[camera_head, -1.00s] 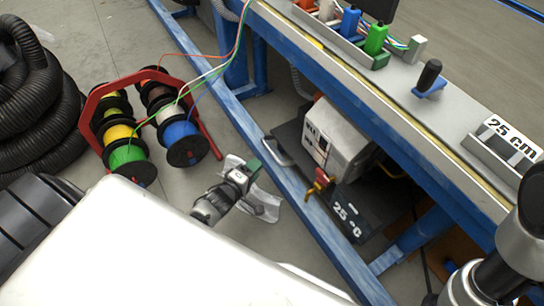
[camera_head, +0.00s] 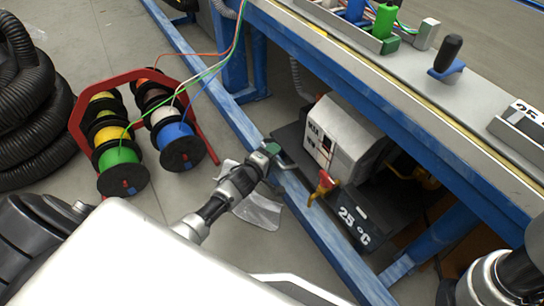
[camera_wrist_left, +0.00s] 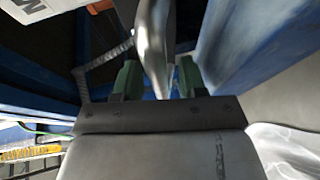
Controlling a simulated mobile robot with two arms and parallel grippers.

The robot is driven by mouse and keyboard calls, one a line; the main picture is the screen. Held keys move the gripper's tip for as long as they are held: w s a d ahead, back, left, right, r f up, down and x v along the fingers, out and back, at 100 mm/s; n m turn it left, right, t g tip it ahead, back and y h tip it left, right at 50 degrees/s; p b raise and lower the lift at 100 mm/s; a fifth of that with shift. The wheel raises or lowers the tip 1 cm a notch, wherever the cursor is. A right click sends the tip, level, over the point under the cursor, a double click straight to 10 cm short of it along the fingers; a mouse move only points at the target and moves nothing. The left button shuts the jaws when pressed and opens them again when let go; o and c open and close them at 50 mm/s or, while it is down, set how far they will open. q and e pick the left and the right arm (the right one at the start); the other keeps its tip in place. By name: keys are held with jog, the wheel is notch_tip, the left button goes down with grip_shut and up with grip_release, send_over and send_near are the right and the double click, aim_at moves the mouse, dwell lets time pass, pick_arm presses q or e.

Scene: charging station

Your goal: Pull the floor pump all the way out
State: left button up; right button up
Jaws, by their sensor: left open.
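The floor pump (camera_head: 348,140), a pale grey box with a dark front panel, sits on a dark platform (camera_head: 350,222) marked 25 °C under the blue workbench. A curved metal handle (camera_head: 285,163) sticks out at the platform's left front. My left gripper (camera_head: 271,151) is at this handle. In the left wrist view, the handle (camera_wrist_left: 154,45) passes between the green fingertips of my open left gripper (camera_wrist_left: 157,80), with a gap visible on both sides. Part of the pump's white casing (camera_wrist_left: 25,10) shows at the top left there. My right gripper is not in view.
A blue floor beam (camera_head: 320,235) runs along the bench beside the handle. A red valve (camera_head: 322,186) stands at the platform's front. Cable reels (camera_head: 140,130) and black hose (camera_head: 30,110) lie left. A clear plastic sheet (camera_head: 258,208) lies on the floor.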

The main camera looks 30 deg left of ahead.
pick_arm(q)
grip_shut()
jog(key=shift+s, duration=0.1)
